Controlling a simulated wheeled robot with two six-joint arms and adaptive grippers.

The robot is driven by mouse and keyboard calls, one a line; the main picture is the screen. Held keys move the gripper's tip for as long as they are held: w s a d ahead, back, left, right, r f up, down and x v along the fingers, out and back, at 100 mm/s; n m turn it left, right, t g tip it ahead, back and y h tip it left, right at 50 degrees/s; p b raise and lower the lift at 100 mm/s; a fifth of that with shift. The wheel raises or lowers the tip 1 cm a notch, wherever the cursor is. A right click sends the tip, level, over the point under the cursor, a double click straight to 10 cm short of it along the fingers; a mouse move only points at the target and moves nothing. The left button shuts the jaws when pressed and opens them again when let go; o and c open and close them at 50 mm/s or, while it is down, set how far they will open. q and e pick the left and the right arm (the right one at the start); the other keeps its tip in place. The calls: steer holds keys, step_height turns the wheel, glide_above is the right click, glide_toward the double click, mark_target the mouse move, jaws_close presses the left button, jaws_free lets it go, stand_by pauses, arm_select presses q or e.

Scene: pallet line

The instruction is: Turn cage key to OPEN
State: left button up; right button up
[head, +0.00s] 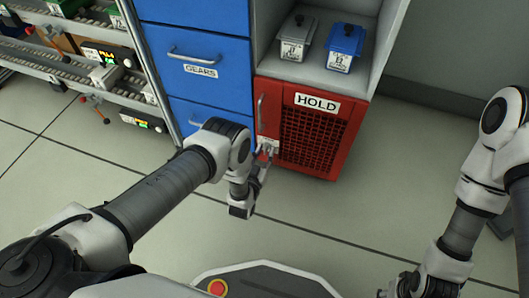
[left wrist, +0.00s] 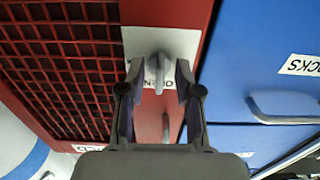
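The red cage (head: 325,120) labelled HOLD has a mesh front and is low in the cabinet. Its pale lock plate (left wrist: 135,42) with a grey key (left wrist: 159,70) shows in the left wrist view. Upside-down lettering that looks like OPEN sits beside the key, partly covered by a finger. My left gripper (head: 265,163) is at the lock; in the left wrist view its two fingers (left wrist: 159,80) stand apart on either side of the key, with gaps visible. My right gripper (head: 388,292) is at the bottom edge, mostly cut off.
Blue drawers (head: 200,75), one labelled GEARS, stand left of the cage. Two lidded bins, grey (head: 294,38) and blue (head: 345,46), sit on the shelf above. A rack (head: 85,65) is at far left. The floor (head: 330,215) before the cage is clear.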

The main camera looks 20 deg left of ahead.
arm_select(q)
steer(key=s, duration=1.2)
steer(key=shift+a, duration=0.15)
steer(key=shift+w, duration=0.1)
